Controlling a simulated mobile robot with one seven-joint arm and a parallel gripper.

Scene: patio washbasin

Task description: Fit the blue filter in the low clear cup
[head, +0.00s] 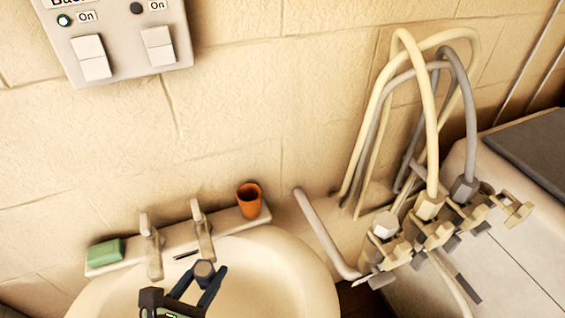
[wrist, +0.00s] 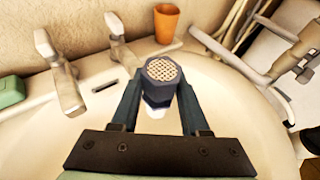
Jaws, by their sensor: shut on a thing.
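The blue filter (wrist: 161,72) is a dark blue-grey piece with a round, pale mesh face turned up toward the wrist camera. My gripper (wrist: 157,92) is shut on it, one finger on each side. In the head view the filter (head: 204,270) shows between the fingertips of my gripper (head: 205,277), over the washbasin bowl. A small whitish patch shows just below the filter in the wrist view; I cannot tell what it is. I cannot make out a low clear cup in either view.
The cream washbasin (head: 310,265) lies under my gripper. Two taps (head: 152,250) stand on its back ledge, with a green soap bar (head: 105,252) at left and an orange cup (head: 249,200) at right. Pipes and valves (head: 430,208) crowd the right side.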

